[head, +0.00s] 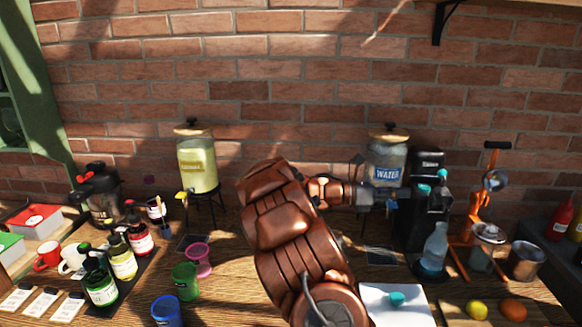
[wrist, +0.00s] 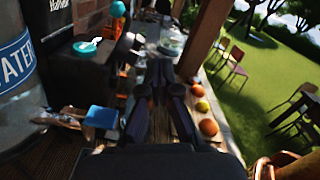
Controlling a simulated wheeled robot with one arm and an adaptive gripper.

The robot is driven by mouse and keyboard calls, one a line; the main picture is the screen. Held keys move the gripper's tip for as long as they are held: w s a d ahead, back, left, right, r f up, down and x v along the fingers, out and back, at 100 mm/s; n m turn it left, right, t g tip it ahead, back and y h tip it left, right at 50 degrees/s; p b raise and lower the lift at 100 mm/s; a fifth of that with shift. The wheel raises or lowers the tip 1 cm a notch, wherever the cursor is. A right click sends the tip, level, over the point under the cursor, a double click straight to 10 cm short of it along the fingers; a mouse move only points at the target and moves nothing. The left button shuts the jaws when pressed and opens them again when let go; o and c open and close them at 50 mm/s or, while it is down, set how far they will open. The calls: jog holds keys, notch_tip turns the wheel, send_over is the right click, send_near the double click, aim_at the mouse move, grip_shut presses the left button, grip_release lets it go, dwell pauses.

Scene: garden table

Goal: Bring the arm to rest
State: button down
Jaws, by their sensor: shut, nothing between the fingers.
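My copper-coloured arm rises from the bottom middle of the head view and bends right. My gripper (head: 388,201) is held above the table in front of the water dispenser (head: 386,160), partly covering its lower part, close to the black machine (head: 428,205). In the wrist view my gripper's dark fingers (wrist: 161,92) point away from the camera, shut and empty. The dispenser's "WATER" label (wrist: 14,62) shows large at the left edge there.
On the wooden table (head: 225,295) stand a yellow dispenser (head: 198,165), syrup bottles (head: 122,260), pink (head: 198,260), green (head: 186,281) and blue (head: 166,311) cups, and an orange press (head: 475,225). A lemon (head: 476,310) and orange (head: 513,309) lie front right. A brick wall (head: 270,75) closes the back.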

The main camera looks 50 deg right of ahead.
jog(key=s+a+f+m+t+y, duration=0.1)
jog(key=a+f+m+t+y, duration=0.2)
jog(key=a, duration=1.5)
jog(key=s+a+f+m+t+y, duration=0.2)
jog(key=a+f+m+t+y, duration=0.2)
jog(key=a, duration=1.4)
jog(key=s+a+f+m+t+y, duration=0.1)
jog(key=a+f+m+t+y, duration=0.3)
jog(key=a, duration=1.4)
jog(key=shift+s+a+t+y, duration=0.2)
jog(key=shift+a+t+y, duration=0.2)
jog(key=shift+t, duration=0.4)
